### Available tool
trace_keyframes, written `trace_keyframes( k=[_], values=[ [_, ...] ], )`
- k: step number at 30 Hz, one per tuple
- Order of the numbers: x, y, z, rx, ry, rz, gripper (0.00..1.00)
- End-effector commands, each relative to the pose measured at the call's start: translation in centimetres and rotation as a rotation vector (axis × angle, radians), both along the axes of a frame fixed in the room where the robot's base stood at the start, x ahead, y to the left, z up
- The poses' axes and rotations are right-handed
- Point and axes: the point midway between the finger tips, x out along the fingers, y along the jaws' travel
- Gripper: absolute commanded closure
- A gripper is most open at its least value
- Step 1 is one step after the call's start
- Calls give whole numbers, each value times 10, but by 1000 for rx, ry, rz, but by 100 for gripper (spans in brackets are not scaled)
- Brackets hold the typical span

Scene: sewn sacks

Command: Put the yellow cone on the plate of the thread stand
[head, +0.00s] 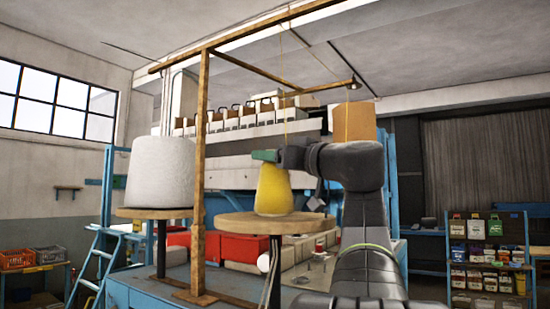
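The yellow cone (273,192) is upright at the right-hand round wooden plate (290,226) of the thread stand (200,150). Its base looks to be on the plate, a little left of the middle, though I cannot tell whether it touches. My gripper (268,156) is right at the cone's top, reaching in from the right. A green part shows at its left end. The fingers are too small and overlapped to tell whether they are open or shut on the cone's top.
A large white cone (160,172) stands on the left plate (150,213). The stand's wooden post rises between the plates, with crossbars and threads overhead. Red and pale boxes (240,246) lie behind. A blue ladder (100,258) is at left, a shelf of containers (487,255) at right.

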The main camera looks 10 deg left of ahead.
Motion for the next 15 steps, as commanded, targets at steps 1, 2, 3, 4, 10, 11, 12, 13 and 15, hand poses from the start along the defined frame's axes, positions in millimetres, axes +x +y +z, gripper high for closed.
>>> trace_keyframes(
  k=[1, 2, 3, 4, 10, 11, 12, 13, 15],
  values=[
    [0, 0, 1, 0, 0, 0, 37],
    [0, 0, 1, 0, -1, 0, 37],
    [0, 0, 3, 0, -1, 0, 37],
    [0, 0, 4, 0, -1, 0, 37],
    [-15, -26, -2, 0, 0, -6, 37],
    [-17, -31, -3, 0, 0, -5, 37],
    [-21, -38, -4, 0, 0, -6, 37],
    [-24, -42, -6, -1, 0, -5, 37],
    [-30, -53, -7, 0, 0, -5, 37]
  ],
)
